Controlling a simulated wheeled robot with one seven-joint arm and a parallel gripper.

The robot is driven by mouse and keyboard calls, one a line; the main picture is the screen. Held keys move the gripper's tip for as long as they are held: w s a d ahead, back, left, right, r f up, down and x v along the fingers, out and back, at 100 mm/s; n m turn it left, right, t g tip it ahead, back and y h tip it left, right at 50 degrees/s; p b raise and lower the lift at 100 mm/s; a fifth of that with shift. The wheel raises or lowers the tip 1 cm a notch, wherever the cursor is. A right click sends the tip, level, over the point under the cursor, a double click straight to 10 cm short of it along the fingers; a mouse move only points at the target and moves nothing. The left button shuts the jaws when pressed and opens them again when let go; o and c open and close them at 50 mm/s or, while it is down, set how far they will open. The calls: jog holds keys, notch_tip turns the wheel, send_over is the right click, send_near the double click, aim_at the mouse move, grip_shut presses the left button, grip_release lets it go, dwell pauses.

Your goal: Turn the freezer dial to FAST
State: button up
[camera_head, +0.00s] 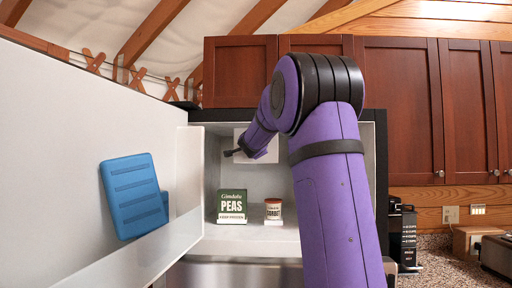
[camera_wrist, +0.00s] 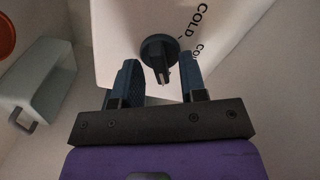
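The freezer dial (camera_wrist: 158,48) is a dark round knob with a pale pointer mark, on a white panel (camera_wrist: 110,30). "COLD" is printed beside it, with another label partly cut off; the word FAST is not readable. My gripper (camera_wrist: 160,82) is open, with one dark finger on each side of the dial's lower part in the wrist view. I cannot tell whether the fingers touch it. In the head view, my gripper (camera_head: 231,153) is inside the open freezer (camera_head: 210,170), at the white panel (camera_head: 262,144) on the back wall. The dial is hidden there.
A green peas box (camera_head: 232,206) and a small sorbet tub (camera_head: 273,210) stand on the freezer floor below my gripper. The open door (camera_head: 80,150) is at left, with a blue ribbed slab (camera_head: 134,194) at it. Cabinets (camera_head: 398,100) flank the right.

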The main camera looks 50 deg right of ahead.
jog(key=v, duration=1)
jog(key=shift+s+a, duration=0.2)
jog(key=shift+a, duration=0.1)
jog(key=s+a+f+n+y, duration=0.3)
jog(key=a+n+y, duration=0.15)
jog(key=a, duration=0.35)
jog(key=s+a+f+n+t+y, duration=0.1)
jog(key=s+a+f+n+y, duration=0.3)
jog(key=a, duration=0.5)
jog(key=s+a+f+n+y, duration=0.1)
jog(key=a+f+n+y, duration=0.2)
jog(key=a+n+y, duration=0.4)
jog(key=s+a+f+n+g+h, duration=0.1)
jog(key=s+a+f+n+g, duration=0.2)
jog(key=s+f, duration=0.4)
jog(key=s+a+f+n+g+h, duration=0.1)
jog(key=s+a+f+n+g, duration=0.2)
jog(key=s+f, duration=0.4)
jog(key=s+a+g, duration=0.1)
jog(key=s+a, duration=0.1)
jog(key=s, duration=0.4)
jog(key=shift+a+f+g, duration=0.25)
jog(key=shift+g, duration=0.05)
jog(key=shift+w+n, duration=0.1)
jog(key=shift+n, duration=0.15)
